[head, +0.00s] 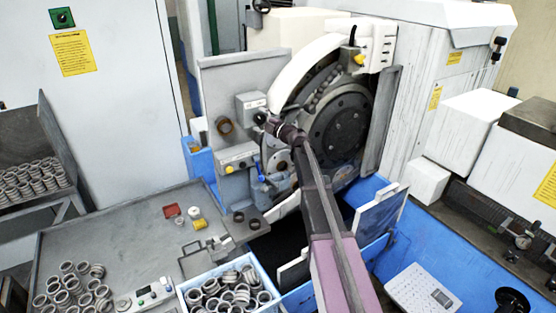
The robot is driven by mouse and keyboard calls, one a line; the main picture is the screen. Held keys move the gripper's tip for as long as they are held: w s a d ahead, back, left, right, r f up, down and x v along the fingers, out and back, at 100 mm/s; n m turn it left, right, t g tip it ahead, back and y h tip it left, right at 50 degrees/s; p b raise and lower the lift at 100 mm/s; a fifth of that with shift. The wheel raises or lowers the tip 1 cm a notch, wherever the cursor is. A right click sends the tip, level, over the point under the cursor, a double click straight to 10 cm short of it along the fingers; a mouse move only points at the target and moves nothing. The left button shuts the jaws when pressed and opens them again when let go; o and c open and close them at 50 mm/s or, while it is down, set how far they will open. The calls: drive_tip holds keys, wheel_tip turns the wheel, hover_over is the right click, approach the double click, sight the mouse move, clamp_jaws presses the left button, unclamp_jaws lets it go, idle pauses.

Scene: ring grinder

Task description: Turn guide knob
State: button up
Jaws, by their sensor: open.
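My arm reaches in from the bottom of the head view. My gripper (267,120) is at its far end, at the right side of a small grey box (250,102) on the grinder. The gripper is small and dark here; I take it as open. A dark round knob shape shows right at the fingertips; I cannot tell whether it is the guide knob or part of the gripper, nor whether they touch.
The large dark grinding wheel (341,125) stands right of the gripper under a white guard. A control box with a yellow button (229,169) is below. A blue crate of rings (189,296) and a grey table (105,243) with loose rings lie in front.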

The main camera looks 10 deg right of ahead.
drive_tip(key=shift+f, duration=0.1)
